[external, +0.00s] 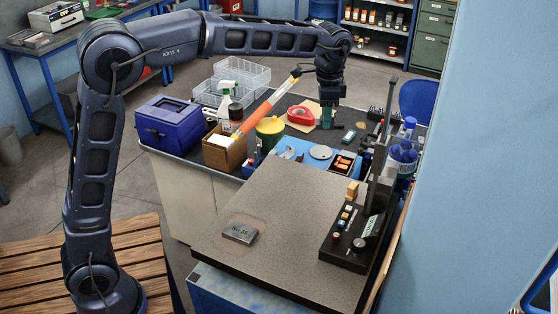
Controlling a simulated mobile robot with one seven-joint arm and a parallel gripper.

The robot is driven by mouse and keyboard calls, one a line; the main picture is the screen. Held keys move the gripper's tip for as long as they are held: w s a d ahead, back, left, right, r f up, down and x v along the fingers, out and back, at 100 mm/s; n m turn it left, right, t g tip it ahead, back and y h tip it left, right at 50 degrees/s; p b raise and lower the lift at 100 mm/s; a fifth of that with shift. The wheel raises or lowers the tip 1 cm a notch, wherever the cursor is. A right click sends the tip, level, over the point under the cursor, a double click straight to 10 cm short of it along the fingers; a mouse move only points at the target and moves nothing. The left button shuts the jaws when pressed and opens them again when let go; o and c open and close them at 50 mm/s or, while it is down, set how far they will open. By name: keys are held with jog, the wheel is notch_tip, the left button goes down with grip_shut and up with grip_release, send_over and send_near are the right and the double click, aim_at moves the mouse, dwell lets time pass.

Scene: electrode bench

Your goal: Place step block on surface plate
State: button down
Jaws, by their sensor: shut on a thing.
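A large speckled brown-grey surface plate (290,205) fills the front of the bench. A small dark grey block with lettering (240,232) lies on its front left part. My gripper (327,110) points down over the dark rear bench, well behind the plate, beside a red tape roll. It is shut on a small teal-green thing (326,119), which is mostly hidden by the fingers. I cannot tell whether this is the step block, nor whether it touches the bench.
A black control box with an upright column (355,235) stands on the plate's right side. A blue mat (290,147), cardboard box (225,152), red tape roll (302,114), yellow-green tub (269,132) and blue case (168,122) crowd the area behind. The plate's middle is clear.

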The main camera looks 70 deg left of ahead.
jog(key=s+d+r+m, duration=0.3)
jog(key=s+d, duration=0.5)
jog(key=d, duration=0.3)
jog(key=m, duration=0.2)
send_over(291, 228)
notch_tip(291, 228, down, 20)
jog(key=shift+f, duration=0.1)
jog(key=c, duration=1.1)
grip_release()
